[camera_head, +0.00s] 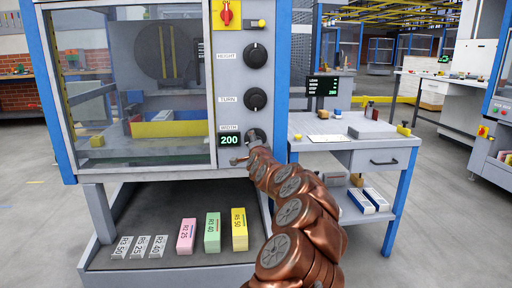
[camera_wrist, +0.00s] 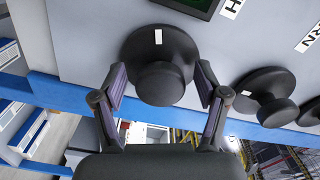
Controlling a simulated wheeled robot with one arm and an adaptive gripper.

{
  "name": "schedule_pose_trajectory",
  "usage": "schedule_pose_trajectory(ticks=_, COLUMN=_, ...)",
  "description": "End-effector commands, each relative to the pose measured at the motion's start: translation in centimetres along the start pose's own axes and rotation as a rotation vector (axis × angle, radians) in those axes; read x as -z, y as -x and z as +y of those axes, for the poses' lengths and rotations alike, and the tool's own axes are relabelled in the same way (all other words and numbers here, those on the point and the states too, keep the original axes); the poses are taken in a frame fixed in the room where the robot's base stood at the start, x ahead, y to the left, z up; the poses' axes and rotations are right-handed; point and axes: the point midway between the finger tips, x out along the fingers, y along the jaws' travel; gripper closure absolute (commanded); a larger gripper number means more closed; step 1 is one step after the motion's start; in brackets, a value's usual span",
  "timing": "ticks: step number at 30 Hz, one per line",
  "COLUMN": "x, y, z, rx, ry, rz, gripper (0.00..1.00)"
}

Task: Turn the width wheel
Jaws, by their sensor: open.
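The width wheel (camera_head: 257,135) is a black round knob low on the grey machine panel, beside the WIDTH label (camera_head: 229,128) and a display (camera_head: 230,141) reading 200. My copper arm partly hides it in the head view. In the wrist view the wheel (camera_wrist: 155,45) is a dark disc with a white mark and a raised round grip (camera_wrist: 160,84). My gripper (camera_wrist: 160,76) is open, one finger on each side of the raised grip. Gaps show between the fingers and the grip. In the head view my gripper (camera_head: 242,159) is at the panel, just below the display.
The turn wheel (camera_head: 256,99) and height wheel (camera_head: 256,56) sit above on the same panel; a red switch (camera_head: 227,13) is higher. A side table (camera_head: 342,127) with a small monitor (camera_head: 322,86) stands close on the right.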

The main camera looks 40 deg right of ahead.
Motion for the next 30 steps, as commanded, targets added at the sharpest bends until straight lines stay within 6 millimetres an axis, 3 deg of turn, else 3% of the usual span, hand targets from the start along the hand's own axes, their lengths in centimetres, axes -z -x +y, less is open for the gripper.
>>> schedule_pose_trajectory(ticks=30, x=0.0, y=8.2, z=0.0, rx=0.0, ry=-0.003, rz=-0.002, gripper=0.27)
